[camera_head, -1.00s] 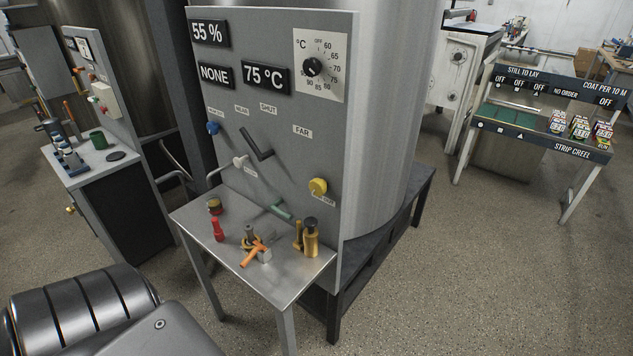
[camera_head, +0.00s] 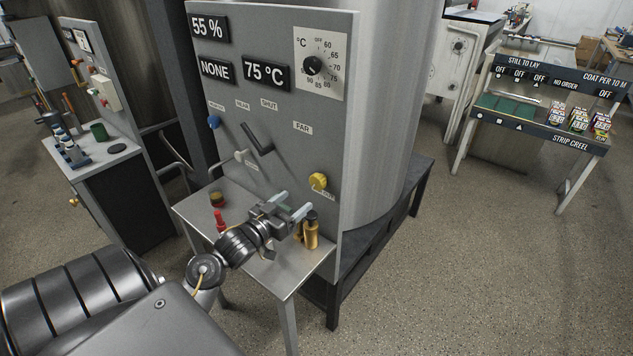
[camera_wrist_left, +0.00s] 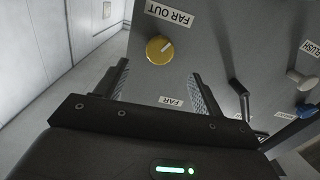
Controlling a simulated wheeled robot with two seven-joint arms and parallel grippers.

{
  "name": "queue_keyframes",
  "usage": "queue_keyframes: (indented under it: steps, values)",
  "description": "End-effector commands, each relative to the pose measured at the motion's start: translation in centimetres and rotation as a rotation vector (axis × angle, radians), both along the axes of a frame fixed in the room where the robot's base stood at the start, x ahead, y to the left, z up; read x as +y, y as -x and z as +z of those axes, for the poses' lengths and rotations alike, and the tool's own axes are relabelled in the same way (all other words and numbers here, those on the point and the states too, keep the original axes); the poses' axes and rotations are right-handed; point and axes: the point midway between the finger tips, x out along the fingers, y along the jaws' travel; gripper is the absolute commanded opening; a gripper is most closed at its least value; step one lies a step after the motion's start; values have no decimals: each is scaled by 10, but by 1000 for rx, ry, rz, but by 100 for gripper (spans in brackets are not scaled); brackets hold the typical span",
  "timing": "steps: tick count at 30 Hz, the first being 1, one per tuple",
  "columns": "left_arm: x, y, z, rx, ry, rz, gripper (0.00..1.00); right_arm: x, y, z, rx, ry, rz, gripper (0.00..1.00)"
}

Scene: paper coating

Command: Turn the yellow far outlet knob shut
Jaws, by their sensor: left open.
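The yellow far outlet knob (camera_head: 318,181) sits on the right side of the grey panel, below the FAR label (camera_head: 302,127). It also shows in the left wrist view (camera_wrist_left: 160,49), with a pale pointer mark and the FAR OUT label (camera_wrist_left: 169,14) beside it. My left gripper (camera_head: 293,204) is open and empty, in front of the panel and below and left of the knob in the head view. In the wrist view the knob lies ahead, between the two fingers' lines and apart from them. My right gripper is not in view.
A black lever (camera_head: 257,140), blue knob (camera_head: 213,122) and white knob (camera_head: 240,155) are on the panel (camera_head: 285,150) left of the yellow knob. A steel table (camera_head: 290,278) below holds a brass-coloured tool (camera_head: 311,236), a red bottle (camera_head: 221,222) and a jar (camera_head: 216,198).

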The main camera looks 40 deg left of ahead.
Motion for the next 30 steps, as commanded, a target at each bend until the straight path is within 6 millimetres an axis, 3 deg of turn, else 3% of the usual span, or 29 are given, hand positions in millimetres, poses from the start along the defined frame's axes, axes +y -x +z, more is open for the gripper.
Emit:
queue_keyframes:
  steps: [8,21,30]
  values:
    - [3,-9,9,-24,4,-4,68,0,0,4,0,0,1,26]
    - [4,-85,10,-21,6,-4,68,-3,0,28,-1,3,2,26]
    - [5,-108,6,-20,3,-4,68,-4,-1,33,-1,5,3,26]
